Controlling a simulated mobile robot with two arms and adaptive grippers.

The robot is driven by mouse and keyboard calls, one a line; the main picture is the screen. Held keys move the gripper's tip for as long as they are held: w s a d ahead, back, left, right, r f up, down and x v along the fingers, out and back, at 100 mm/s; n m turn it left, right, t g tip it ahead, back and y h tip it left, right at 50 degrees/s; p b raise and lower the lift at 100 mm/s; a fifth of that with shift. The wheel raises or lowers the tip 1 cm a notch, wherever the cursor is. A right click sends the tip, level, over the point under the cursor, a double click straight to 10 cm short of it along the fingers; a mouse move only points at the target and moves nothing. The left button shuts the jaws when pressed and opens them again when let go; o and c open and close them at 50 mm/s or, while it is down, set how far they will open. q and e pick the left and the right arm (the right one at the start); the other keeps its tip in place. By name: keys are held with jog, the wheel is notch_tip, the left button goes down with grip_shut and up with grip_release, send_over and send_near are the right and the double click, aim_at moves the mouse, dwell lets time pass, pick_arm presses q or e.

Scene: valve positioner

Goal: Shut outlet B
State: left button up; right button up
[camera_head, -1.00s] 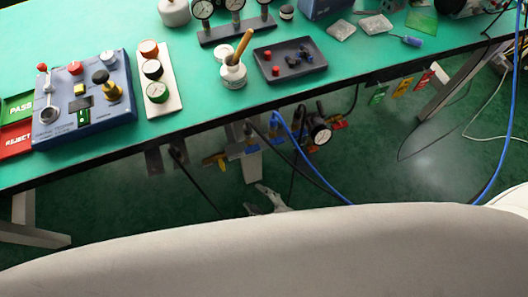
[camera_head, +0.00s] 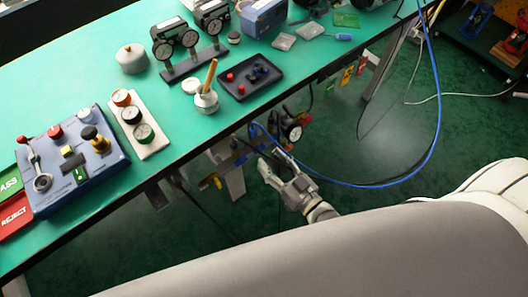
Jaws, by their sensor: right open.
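Under the table's front edge hang a fitting with a yellow lever (camera_head: 210,182) and, to its right, a fitting with a round gauge (camera_head: 293,132) and a blue hose. Small red and yellow parts show beside the gauge. No outlet lettering is readable, so I cannot tell which one is outlet B. My right gripper (camera_head: 270,162) is open and empty, below the table edge, just below and left of the gauge. I cannot tell whether it touches the hose or fittings. My left gripper is not in view.
The green table (camera_head: 85,85) carries a blue control box (camera_head: 75,165), a strip of three knobs (camera_head: 132,115), a gauge stand (camera_head: 190,66) and a black tray (camera_head: 250,92). A blue hose (camera_head: 436,100) loops at right. Tags (camera_head: 347,74) hang from the table edge.

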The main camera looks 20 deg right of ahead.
aim_at(261, 150)
jog(key=shift+x, duration=2.05)
jog(key=shift+s, duration=0.1)
grip_shut()
jog(key=shift+a, duration=0.1)
